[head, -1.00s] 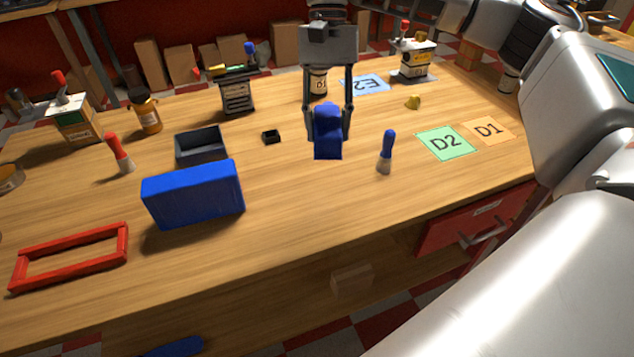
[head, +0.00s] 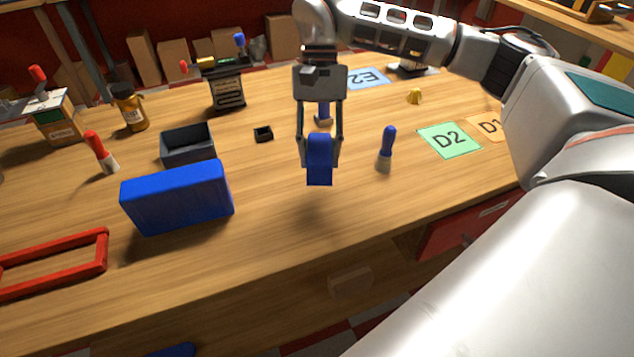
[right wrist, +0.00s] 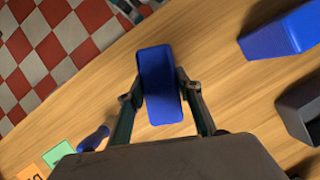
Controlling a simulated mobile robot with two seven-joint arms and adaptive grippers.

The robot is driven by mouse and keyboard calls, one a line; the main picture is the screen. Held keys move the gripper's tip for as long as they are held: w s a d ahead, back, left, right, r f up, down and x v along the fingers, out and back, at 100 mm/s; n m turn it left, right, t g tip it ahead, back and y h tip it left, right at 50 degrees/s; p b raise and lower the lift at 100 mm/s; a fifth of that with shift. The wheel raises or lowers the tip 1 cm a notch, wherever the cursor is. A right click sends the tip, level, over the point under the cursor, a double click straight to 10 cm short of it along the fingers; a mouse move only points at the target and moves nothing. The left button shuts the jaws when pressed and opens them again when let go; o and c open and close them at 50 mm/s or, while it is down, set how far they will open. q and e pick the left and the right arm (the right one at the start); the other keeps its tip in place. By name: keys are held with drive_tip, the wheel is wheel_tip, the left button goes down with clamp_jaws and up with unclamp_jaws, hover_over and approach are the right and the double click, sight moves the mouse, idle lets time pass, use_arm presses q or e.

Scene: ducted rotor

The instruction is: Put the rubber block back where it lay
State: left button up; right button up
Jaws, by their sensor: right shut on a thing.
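My right gripper (head: 320,158) is shut on a small blue block (head: 320,172), which I take to be the rubber block. It holds the block above the table, near the middle of the head view. In the right wrist view, the block (right wrist: 160,85) sits between the two fingers and hangs over bare wood near the table's front edge. It seems clear of the tabletop, though the height is hard to judge. My left gripper is not in view.
A large blue box (head: 178,198) and a dark open tray (head: 188,147) stand to the left. A red frame (head: 55,265) lies at the front left. A blue-handled tool (head: 386,150) stands to the right, near the green D2 card (head: 449,140). The wood in front is bare.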

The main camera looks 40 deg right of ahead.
wheel_tip(320, 180, down, 4)
drive_tip(key=shift+r, duration=0.25)
drive_tip(key=shift+f, duration=0.45)
wheel_tip(320, 180, down, 4)
drive_tip(key=shift+f+b, duration=0.1)
drive_tip(key=shift+b, duration=0.5)
drive_tip(key=shift+f, duration=0.15)
drive_tip(key=o, duration=1.1)
drive_tip(key=shift+c, duration=0.2)
